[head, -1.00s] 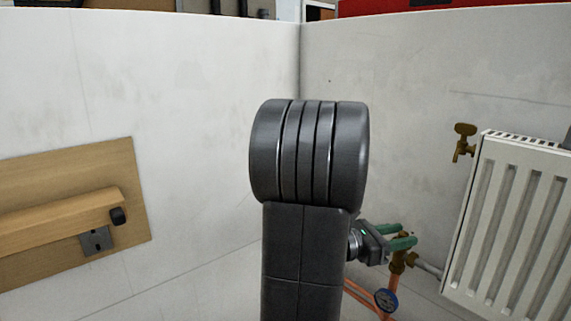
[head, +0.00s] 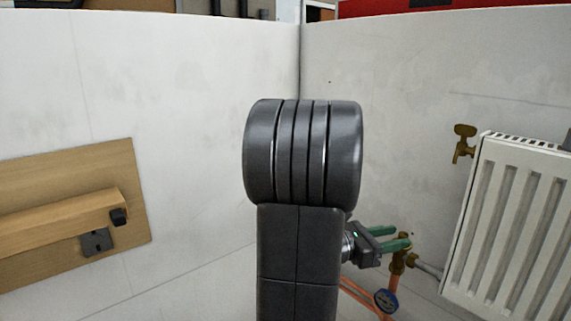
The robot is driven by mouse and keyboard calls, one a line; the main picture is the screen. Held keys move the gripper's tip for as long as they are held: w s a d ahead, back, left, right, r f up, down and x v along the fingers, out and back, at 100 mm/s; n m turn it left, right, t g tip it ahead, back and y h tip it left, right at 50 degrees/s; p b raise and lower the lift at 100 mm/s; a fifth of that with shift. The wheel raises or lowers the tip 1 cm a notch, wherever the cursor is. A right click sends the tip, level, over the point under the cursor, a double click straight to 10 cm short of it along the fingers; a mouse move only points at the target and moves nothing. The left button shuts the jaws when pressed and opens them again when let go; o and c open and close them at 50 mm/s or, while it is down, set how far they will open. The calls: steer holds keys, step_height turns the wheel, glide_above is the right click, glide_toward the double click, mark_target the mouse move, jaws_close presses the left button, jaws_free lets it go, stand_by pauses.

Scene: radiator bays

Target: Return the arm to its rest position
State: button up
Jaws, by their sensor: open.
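My arm stands upright in the middle of the head view and hides part of the corner behind it. My gripper (head: 401,237) shows to the right of the arm, with two green fingers pointing right and a gap between them. It is open, and I see nothing held between the fingers. The fingers are just above a brass valve (head: 399,263) on a copper pipe (head: 393,282). I cannot tell whether they touch it.
A white radiator (head: 510,225) hangs on the right wall, with a brass key-like fitting (head: 463,142) at its upper left. A round blue gauge (head: 386,300) sits low on the pipework. A wooden board (head: 60,165) with a rail (head: 65,217) is on the left wall.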

mark_target(402, 234)
steer(key=p+v, duration=0.1)
steer(key=v, duration=0.9)
steer(key=b+x, duration=0.1)
steer(key=x, duration=1.2)
steer(key=shift+s+b, duration=0.1)
steer(key=shift+b, duration=0.2)
steer(key=shift+w+d+r, duration=0.1)
steer(key=shift+w+d, duration=0.1)
steer(key=shift+d, duration=0.05)
steer(key=shift+m+g+p, duration=0.4)
steer(key=shift+m+g, duration=0.2)
steer(key=shift+g, duration=0.3)
steer(key=m+g, duration=0.1)
steer(key=g, duration=0.1)
steer(key=m+g, duration=0.1)
steer(key=g, duration=0.1)
steer(key=shift+f+m, duration=0.2)
steer(key=shift+m, duration=0.2)
steer(key=shift+a+g+b, duration=0.25)
steer(key=shift+g+b, duration=0.05)
steer(key=shift+g, duration=0.2)
steer(key=w+a+p, duration=0.1)
steer(key=a, duration=0.9)
steer(key=shift+w+p, duration=0.25)
steer(key=shift+p, duration=0.15)
steer(key=shift+a+r, duration=0.1)
steer(key=shift+r, duration=0.05)
